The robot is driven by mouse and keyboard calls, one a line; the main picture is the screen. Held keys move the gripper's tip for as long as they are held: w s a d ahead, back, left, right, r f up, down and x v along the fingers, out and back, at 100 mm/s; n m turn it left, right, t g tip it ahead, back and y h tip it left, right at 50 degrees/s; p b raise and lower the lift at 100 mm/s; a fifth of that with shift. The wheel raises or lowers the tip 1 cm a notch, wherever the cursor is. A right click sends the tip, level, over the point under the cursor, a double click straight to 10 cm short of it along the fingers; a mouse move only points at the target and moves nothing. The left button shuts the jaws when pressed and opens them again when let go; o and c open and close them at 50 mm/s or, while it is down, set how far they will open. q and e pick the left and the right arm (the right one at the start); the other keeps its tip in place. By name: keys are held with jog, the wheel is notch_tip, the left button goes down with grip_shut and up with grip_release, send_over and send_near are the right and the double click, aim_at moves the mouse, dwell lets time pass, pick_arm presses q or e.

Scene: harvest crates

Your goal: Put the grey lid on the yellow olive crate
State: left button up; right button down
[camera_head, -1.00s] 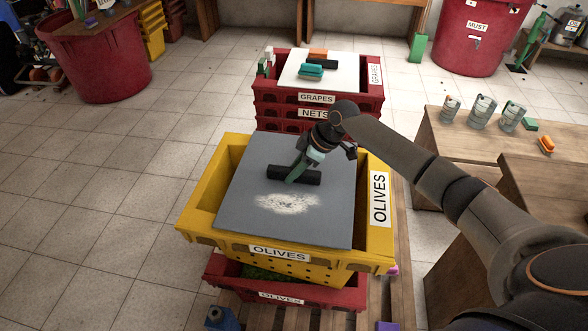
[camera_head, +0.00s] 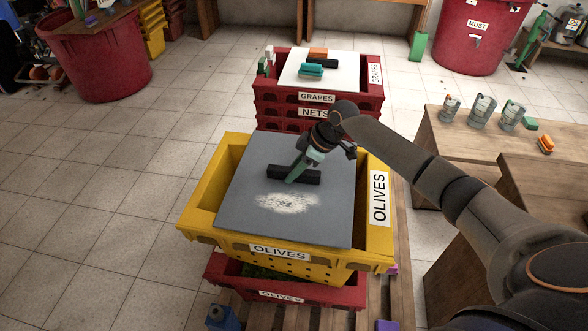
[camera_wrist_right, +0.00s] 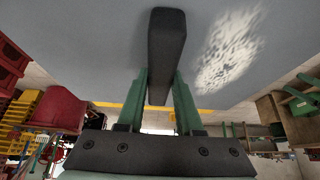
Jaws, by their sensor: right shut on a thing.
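The grey lid (camera_head: 262,218) is a flat square panel with a black bar handle (camera_head: 312,177) and a pale worn patch. It lies over the opening of the yellow olive crate (camera_head: 200,203), turned a little against the rim, with gaps at the left and right. I cannot tell whether it touches the rim. My right gripper (camera_head: 293,178) is shut on the black handle. The right wrist view shows the green fingers on both sides of the handle (camera_wrist_right: 165,50), with the lid (camera_wrist_right: 80,40) behind it. My left gripper is not in view.
A red olive crate (camera_head: 285,290) is under the yellow one, on a wooden pallet (camera_head: 398,240). Behind stand stacked red crates (camera_head: 270,95) with a white lid (camera_head: 345,75) bearing small items. A wooden table (camera_head: 440,140) with several cans is at the right. The left floor is clear.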

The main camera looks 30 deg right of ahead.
pick_arm(q)
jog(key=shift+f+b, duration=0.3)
jog(key=shift+b, duration=0.05)
pick_arm(e)
jog(key=shift+f, duration=0.7)
jog(key=c, duration=0.5)
grip_release()
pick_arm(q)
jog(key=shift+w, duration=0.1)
pick_arm(e)
jog(key=shift+f, duration=0.1)
pick_arm(q)
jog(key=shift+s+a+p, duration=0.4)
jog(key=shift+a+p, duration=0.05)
jog(key=shift+p, duration=0.05)
pick_arm(e)
jog(key=v, duration=1.2)
jog(key=shift+s+r, duration=0.1)
jog(key=shift+r, duration=0.25)
jog(key=shift+s, duration=0.15)
